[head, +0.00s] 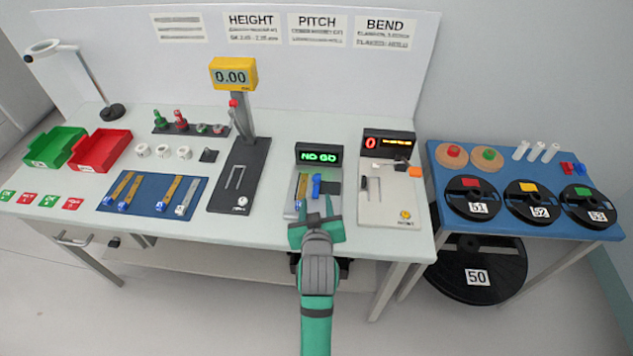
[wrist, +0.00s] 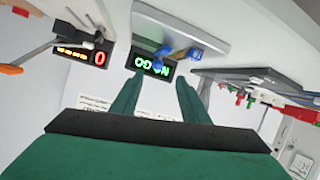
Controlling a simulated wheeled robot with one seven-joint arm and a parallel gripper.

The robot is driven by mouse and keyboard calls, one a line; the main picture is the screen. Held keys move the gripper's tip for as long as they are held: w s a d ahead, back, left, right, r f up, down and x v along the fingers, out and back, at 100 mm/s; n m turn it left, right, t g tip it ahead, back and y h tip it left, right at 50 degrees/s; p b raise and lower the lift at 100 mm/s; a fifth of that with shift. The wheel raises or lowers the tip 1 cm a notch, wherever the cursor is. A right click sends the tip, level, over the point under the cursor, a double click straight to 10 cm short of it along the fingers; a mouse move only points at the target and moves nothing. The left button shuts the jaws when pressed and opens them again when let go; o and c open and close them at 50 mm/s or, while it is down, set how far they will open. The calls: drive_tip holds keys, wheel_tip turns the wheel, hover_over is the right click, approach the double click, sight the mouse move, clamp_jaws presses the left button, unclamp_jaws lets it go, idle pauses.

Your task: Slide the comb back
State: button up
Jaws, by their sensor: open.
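The pitch station (head: 325,203) is a grey plate with a dark display (head: 319,155) reading NO GO in green. A blue upright piece (head: 316,185), apparently the comb, stands on it, beside a gold strip (head: 302,184) with a blue end. My gripper (head: 315,214) is open at the station's front edge, just in front of the blue piece and apart from it. In the wrist view, my open fingers (wrist: 160,88) point towards two blue parts (wrist: 190,53), with nothing between them. The comb's teeth and exact contact with the strip cannot be made out.
The bend station (head: 392,207), with a red 0 and an orange-tipped lever, stands close on the right. The height gauge (head: 239,178) reading 0.00 is on the left. A blue mat (head: 151,207) with strips lies further left. Blue side table (head: 510,233) holds reels.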

sight(316, 181)
drive_tip(key=shift+w+d+r, duration=0.1)
drive_tip(key=shift+w+r, duration=0.15)
drive_tip(key=shift+w, duration=0.55)
drive_tip(key=x, duration=1)
drive_tip(key=shift+f, duration=0.1)
clamp_jaws()
